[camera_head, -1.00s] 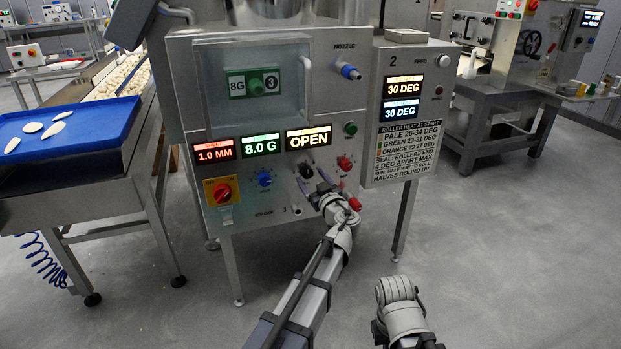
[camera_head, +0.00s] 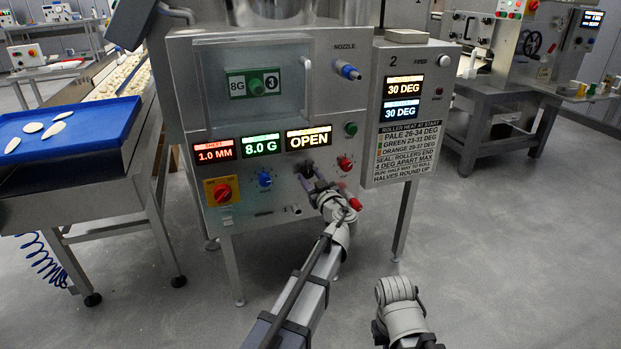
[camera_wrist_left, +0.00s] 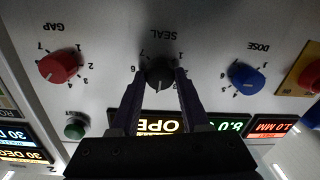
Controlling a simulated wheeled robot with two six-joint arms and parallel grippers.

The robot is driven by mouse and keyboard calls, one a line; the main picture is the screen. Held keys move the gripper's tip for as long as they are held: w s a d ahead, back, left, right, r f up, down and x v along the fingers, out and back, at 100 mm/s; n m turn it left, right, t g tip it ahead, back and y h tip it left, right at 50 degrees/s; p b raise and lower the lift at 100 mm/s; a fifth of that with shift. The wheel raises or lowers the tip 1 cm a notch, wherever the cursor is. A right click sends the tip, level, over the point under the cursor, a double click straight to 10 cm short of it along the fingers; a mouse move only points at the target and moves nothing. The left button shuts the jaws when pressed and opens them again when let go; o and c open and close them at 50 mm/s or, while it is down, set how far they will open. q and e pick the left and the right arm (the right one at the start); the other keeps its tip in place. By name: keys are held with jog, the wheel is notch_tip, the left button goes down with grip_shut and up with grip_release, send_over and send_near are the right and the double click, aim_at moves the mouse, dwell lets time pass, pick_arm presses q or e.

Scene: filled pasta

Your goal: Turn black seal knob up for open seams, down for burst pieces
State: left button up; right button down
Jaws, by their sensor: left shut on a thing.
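The black seal knob (camera_wrist_left: 159,70) sits on the machine's front panel under the SEAL lettering, in the upside-down left wrist view. My left gripper (camera_wrist_left: 160,76) has one finger on each side of it and is shut on it. In the head view the left gripper (camera_head: 311,184) reaches the panel below the amber OPEN display (camera_head: 309,137) and largely hides the knob. The scale marks near the knob are only partly readable. Part of my right arm shows at bottom right, but its gripper does not.
The red gap knob (camera_wrist_left: 60,66) and blue dose knob (camera_wrist_left: 245,78) flank the seal knob. Displays read 1.0 MM, 8.0 G and twice 30 DEG.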

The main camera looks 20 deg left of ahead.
pick_arm(q)
grip_shut()
jog(key=m, duration=0.4)
jog(key=shift+f, duration=0.1)
jog(key=m+b, duration=0.1)
jog(key=m, duration=0.3)
jog(key=shift+m, duration=0.3)
jog(key=m, duration=0.4)
jog(key=shift+s+a+m+t, duration=0.1)
jog(key=shift+m+t, duration=0.3)
jog(key=shift+m, duration=2.6)
